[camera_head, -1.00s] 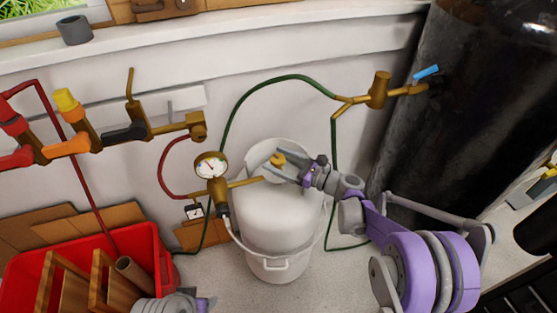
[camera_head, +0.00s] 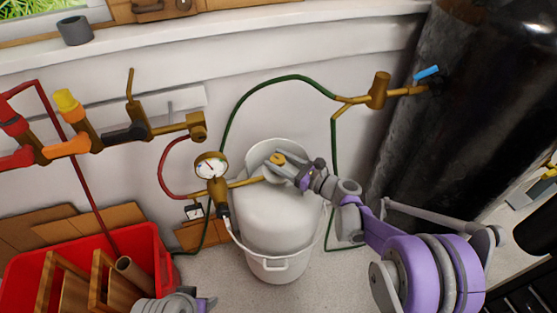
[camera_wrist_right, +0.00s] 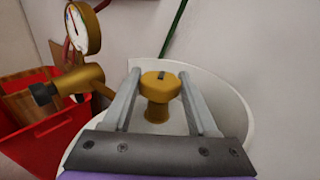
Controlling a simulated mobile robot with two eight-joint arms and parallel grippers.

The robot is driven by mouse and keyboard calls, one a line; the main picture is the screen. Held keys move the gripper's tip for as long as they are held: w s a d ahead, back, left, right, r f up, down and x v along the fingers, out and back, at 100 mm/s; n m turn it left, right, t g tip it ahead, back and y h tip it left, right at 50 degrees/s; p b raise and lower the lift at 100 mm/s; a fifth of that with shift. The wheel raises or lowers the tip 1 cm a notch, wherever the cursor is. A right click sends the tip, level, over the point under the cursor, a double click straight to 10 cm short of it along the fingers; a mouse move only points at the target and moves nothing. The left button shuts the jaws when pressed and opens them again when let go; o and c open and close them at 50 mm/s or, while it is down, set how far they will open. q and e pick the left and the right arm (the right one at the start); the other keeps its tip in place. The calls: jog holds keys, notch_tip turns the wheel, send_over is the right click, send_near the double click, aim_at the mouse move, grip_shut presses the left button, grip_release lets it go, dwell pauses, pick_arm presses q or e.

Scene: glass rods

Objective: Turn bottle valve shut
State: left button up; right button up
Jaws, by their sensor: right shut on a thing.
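My right gripper (camera_head: 279,166) is shut on the knob, one grey finger on each side; both fingers of that gripper (camera_wrist_right: 160,75) show in the wrist view. Part of my left arm shows at the bottom edge of the head view, but its fingers cannot be made out.
A brass regulator with a round gauge (camera_head: 210,165) stands left of the bottle, piped towards it. A green hose (camera_head: 270,82) arches behind. A red crate (camera_head: 150,250) sits at lower left; a large black cylinder (camera_head: 430,110) stands at right.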

jog(key=m+t+h, duration=0.2)
jog(key=shift+s+a+t, duration=0.1)
jog(key=shift+s+t, duration=0.05)
jog(key=shift+t, duration=0.15)
jog(key=shift+m+t+h+p, duration=0.4)
jog(key=shift+m+t+h, duration=0.45)
jog(key=shift+h, duration=0.25)
jog(key=shift+m+t+h+p, duration=0.85)
jog(key=shift+m+h+p, duration=0.55)
jog(key=shift+h, duration=0.4)
jog(key=o, duration=1.4)
jog(key=v, duration=1)
jog(key=shift+s, duration=0.3)
